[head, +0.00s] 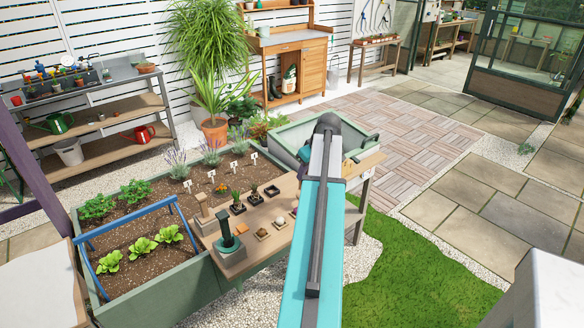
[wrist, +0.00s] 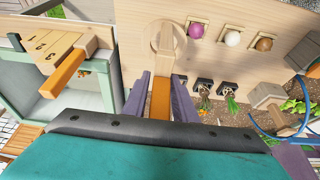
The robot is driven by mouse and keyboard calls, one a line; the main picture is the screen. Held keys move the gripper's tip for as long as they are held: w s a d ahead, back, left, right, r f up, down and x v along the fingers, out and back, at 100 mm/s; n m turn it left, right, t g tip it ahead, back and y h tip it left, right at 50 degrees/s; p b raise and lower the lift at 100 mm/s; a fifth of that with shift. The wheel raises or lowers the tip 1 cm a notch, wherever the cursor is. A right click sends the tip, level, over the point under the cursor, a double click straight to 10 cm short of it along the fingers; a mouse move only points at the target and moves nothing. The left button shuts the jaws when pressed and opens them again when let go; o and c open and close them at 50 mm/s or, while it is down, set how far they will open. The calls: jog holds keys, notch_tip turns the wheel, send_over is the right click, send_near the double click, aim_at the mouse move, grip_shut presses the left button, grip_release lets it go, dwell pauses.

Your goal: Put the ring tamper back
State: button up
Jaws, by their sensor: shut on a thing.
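In the wrist view my gripper (wrist: 161,86) has its purple fingers closed around the orange handle of the ring tamper (wrist: 161,100). The handle runs into a pale wooden part with a round wooden end (wrist: 167,38), seen against the wooden bench top (wrist: 130,20). I cannot tell whether that end touches the bench. To the left is a wooden rack (wrist: 43,42) marked with numbers. A second orange-handled tool (wrist: 62,75) lies at its edge. In the head view my arm hides the gripper and the tamper.
The planter bed (head: 150,285) with a blue frame (head: 125,222) lies left. Grass is to the right.

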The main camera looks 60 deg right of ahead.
jog(key=w+d+f+p, duration=0.1)
jog(key=w+d+p, duration=0.2)
jog(key=w+d, duration=0.3)
jog(key=w, duration=0.4)
jog(key=shift+d, duration=0.35)
jog(key=shift+f, duration=0.2)
jog(key=shift+f+p, duration=0.65)
jog(key=shift+f, duration=1)
jog(key=shift+f, duration=0.1)
jog(key=o, duration=0.6)
jog(key=shift+f, duration=0.1)
jog(key=o, duration=0.4)
jog(key=shift+o, duration=0.2)
jog(key=shift+r, duration=0.3)
